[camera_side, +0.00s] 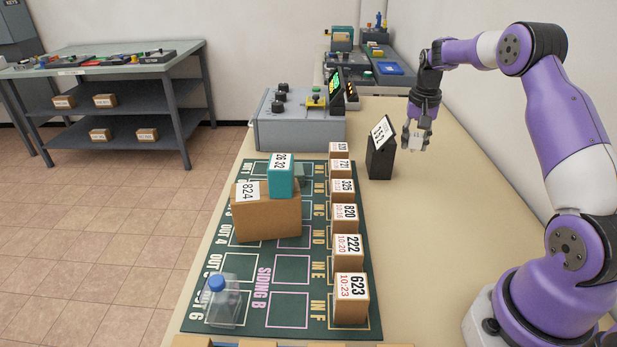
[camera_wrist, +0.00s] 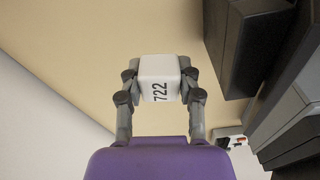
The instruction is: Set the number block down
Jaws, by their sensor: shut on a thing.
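My gripper (camera_side: 418,139) is at the far right part of the table, to the right of a black stand, with its fingers pointing down. It is shut on a small white number block (camera_wrist: 160,82). In the wrist view the block sits between both fingertips and reads 722. The held block is small and partly hidden by the fingers in the side view. Beige tabletop (camera_wrist: 150,30) shows behind the block in the wrist view. I cannot tell whether the block touches the table.
A black stand (camera_side: 380,163) with a white number card is just left of my gripper. A green mat (camera_side: 265,318) carries numbered boxes, a teal box (camera_side: 281,180) and a bottle (camera_side: 222,305). A grey control box (camera_side: 295,132) stands behind. Table right of the mat (camera_side: 420,260) is clear.

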